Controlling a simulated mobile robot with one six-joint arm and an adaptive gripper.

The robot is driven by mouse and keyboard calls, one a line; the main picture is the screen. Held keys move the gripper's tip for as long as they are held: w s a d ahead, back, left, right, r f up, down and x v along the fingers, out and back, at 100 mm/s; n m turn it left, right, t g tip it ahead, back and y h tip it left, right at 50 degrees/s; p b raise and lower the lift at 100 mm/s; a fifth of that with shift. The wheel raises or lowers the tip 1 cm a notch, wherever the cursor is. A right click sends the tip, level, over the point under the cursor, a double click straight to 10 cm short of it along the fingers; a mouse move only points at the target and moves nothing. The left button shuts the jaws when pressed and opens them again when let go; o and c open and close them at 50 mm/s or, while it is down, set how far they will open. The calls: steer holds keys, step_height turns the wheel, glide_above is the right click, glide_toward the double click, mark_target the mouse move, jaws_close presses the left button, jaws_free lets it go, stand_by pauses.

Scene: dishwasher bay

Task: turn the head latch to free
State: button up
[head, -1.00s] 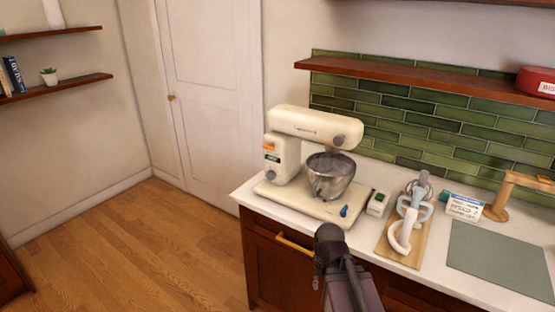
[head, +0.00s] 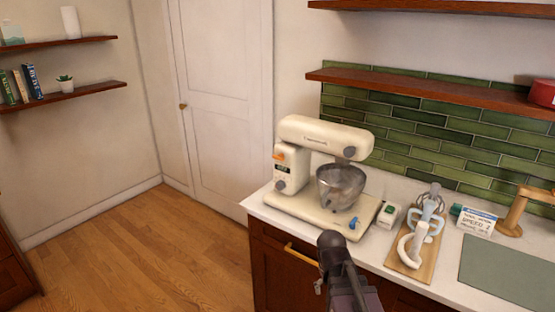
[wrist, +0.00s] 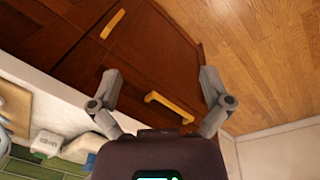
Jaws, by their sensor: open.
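The cream stand mixer (head: 323,142) stands on the counter in the head view, its head level over a metal bowl (head: 341,187). On its column are a small orange lever (head: 279,156), a dark display and a grey knob (head: 280,186). A blue knob (head: 353,223) sits on its base. I cannot tell for sure which part is the head latch; the orange lever lies just under the head. My gripper (wrist: 160,86) is open and empty in the wrist view, facing the cabinet front.
A shelf (head: 430,90) hangs above. Floor at left is clear.

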steer(key=w+r+n+t+h, duration=0.1)
steer(key=w+r+n+h, duration=0.15)
steer(key=w, duration=0.35)
steer(key=w+r+n+t+h, duration=0.1)
steer(key=w+n+h, duration=0.1)
steer(key=w+n, duration=0.25)
steer(key=n+t+h+p, duration=0.2)
steer(key=n+t+h, duration=0.3)
steer(key=n+t, duration=1.1)
glide_toward(277, 159)
steer(key=s+a+r+n+g, duration=0.2)
steer(key=a+r+n+g, duration=0.1)
steer(key=n+g, duration=0.1)
steer(key=x, duration=1.3)
steer(key=shift+w+d, duration=0.25)
steer(key=shift+w, duration=0.05)
steer(key=c, duration=0.9)
